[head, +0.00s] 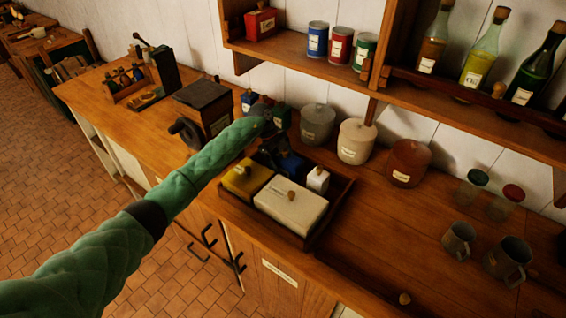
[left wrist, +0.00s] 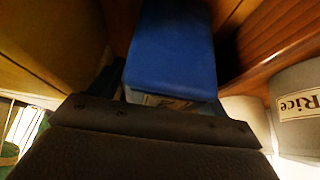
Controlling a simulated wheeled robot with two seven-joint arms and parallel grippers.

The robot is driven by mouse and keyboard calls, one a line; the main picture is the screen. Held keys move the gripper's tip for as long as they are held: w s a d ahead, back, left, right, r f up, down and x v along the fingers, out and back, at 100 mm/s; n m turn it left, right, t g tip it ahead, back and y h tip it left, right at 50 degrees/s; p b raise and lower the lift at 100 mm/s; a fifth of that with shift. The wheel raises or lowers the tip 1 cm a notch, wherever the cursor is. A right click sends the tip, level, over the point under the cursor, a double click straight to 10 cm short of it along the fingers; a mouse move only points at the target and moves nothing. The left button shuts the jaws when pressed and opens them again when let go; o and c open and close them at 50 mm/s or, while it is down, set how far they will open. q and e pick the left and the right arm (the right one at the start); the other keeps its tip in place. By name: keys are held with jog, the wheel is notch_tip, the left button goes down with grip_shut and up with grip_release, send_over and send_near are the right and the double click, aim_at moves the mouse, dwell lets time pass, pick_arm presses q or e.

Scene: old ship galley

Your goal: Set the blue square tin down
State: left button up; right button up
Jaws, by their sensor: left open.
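The blue square tin (head: 291,164) stands in the back part of the wooden tray (head: 318,225), partly hidden by my left gripper. It also shows close up in the left wrist view (left wrist: 170,52), with a bit of its pale label at the lower edge. My left gripper (head: 273,148) is open, right at the tin; whether its fingers touch the tin cannot be told. My right gripper is not in view.
The tray also holds a yellow tin (head: 243,180), a cream lidded box (head: 291,206) and a small white tin (head: 318,180). Canisters (head: 356,141) stand behind it. A dark grinder (head: 205,105) is at the left; the counter right of the tray is mostly clear.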

pick_arm(q)
jog(key=shift+r, duration=0.1)
jog(key=shift+w+a+r, duration=0.1)
jog(key=shift+r, duration=0.1)
jog(key=p+v, duration=0.2)
jog(key=v, duration=0.9)
jog(key=shift+a+r, duration=0.15)
jog(key=shift+r, duration=0.1)
